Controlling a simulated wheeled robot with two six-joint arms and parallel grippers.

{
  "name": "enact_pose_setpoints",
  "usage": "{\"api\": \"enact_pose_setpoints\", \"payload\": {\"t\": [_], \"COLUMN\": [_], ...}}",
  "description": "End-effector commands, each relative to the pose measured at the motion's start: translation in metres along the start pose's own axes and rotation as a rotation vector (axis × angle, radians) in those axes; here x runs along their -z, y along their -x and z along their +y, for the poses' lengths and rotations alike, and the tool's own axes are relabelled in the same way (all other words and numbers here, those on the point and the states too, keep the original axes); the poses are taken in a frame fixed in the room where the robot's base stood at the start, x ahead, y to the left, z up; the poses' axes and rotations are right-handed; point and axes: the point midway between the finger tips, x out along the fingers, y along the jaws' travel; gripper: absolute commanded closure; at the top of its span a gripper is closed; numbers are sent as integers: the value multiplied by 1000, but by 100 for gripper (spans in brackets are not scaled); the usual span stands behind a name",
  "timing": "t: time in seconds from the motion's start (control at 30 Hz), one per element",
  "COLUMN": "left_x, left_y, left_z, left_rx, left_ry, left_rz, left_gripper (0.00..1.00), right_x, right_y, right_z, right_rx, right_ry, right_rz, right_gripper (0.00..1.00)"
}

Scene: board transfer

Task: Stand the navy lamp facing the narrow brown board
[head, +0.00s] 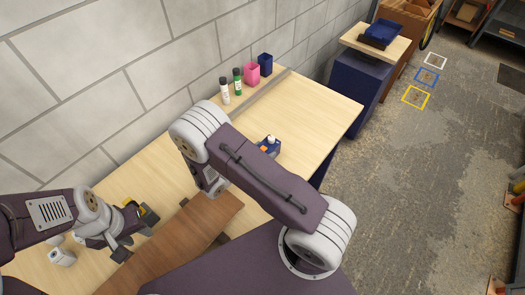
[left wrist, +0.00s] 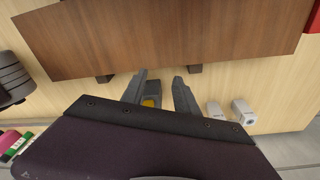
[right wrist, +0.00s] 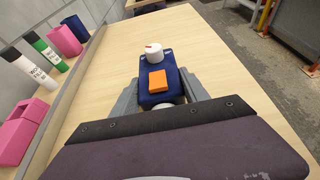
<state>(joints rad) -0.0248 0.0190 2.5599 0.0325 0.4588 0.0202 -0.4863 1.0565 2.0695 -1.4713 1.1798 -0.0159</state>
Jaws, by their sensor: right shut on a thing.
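The navy lamp (right wrist: 158,97), a navy body with an orange block and a white round part, is between the fingers of my right gripper (right wrist: 160,100) in the right wrist view. My right gripper is shut on it. The lamp also shows past my right arm in the head view (head: 271,141), where that arm hides the gripper. The brown board (head: 184,240) lies lengthwise on the table, left of the lamp. My left gripper (left wrist: 165,95) is open beside the board's edge, with a dark and yellow object (left wrist: 151,100) by its fingers.
A white bottle (head: 224,91), a green bottle (head: 237,82), a pink cup (head: 252,74) and a navy cup (head: 265,65) stand along the wall. White blocks (head: 62,257) lie near my left arm. Bare tabletop (head: 318,105) lies right of the lamp.

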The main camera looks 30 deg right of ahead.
Motion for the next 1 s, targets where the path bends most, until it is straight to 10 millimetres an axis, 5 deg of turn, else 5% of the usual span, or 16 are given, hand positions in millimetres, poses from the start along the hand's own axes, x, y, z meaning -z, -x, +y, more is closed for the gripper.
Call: {"api": "enact_pose_setpoints", "payload": {"t": [0.13,0.17,0.2,0.63,1.0], "left_x": [-1,0,0,0,-2], "left_y": [-5,-3,-3,-2,-14], "left_z": [0,0,0,0,0], "left_rx": [0,0,0,0,0], "left_ry": [0,0,0,0,0], "left_rz": [0,0,0,0,0], "left_gripper": [64,64,64,64,64], "right_x": [5,3,3,0,1], "right_y": [-2,-1,-1,6,88], "right_z": [0,0,0,1,1], "right_rx": [0,0,0,-2,-6], "right_ry": [0,0,0,-1,-2], "right_rz": [-1,0,0,0,1], "right_gripper": [98,39,28,26,26]}}
